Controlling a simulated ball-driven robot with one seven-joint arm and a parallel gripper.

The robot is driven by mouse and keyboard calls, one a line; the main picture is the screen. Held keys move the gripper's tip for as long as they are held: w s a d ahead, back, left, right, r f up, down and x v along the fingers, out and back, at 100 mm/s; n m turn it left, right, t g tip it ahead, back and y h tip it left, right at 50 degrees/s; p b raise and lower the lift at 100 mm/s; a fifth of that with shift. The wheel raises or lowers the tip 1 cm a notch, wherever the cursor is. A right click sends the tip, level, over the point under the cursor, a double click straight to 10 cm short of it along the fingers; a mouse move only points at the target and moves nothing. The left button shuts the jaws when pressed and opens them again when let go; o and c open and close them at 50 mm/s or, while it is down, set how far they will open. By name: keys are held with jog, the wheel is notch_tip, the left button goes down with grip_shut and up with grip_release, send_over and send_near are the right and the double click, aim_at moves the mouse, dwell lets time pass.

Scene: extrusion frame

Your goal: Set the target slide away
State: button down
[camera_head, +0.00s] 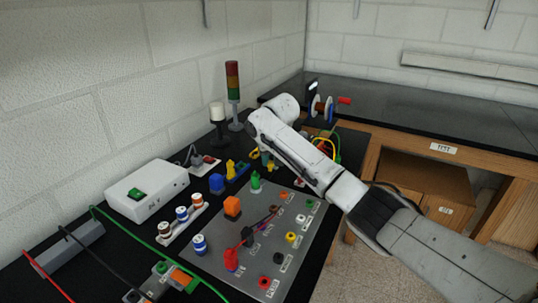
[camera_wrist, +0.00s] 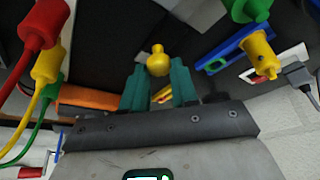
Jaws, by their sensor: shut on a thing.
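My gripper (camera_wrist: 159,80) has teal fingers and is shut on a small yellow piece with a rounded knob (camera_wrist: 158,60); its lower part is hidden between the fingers. I cannot tell from its look whether this piece is the target slide. In the head view my arm reaches across from the right, and its end is mostly hidden near the back of the grey panel. A blue tray-like holder (camera_wrist: 232,45) lies at the upper right in the wrist view, with a yellow peg-shaped piece (camera_wrist: 261,55) at its side, apart from my gripper.
The grey panel (camera_head: 205,262) carries several coloured sockets and knobs. A white box with a green switch (camera_head: 147,191) stands left. A stack light (camera_head: 233,90) and a dark post with a white top (camera_head: 217,113) stand behind. Red, yellow and green cables hang at the wrist view's left.

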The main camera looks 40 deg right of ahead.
jog(key=shift+w, duration=0.1)
dwell(0.3)
jog(key=c, duration=0.9)
grip_release()
jog(key=shift+d+f, duration=0.1)
jog(key=shift+f, duration=0.15)
jog(key=shift+o, duration=0.2)
jog(key=v, duration=1.1)
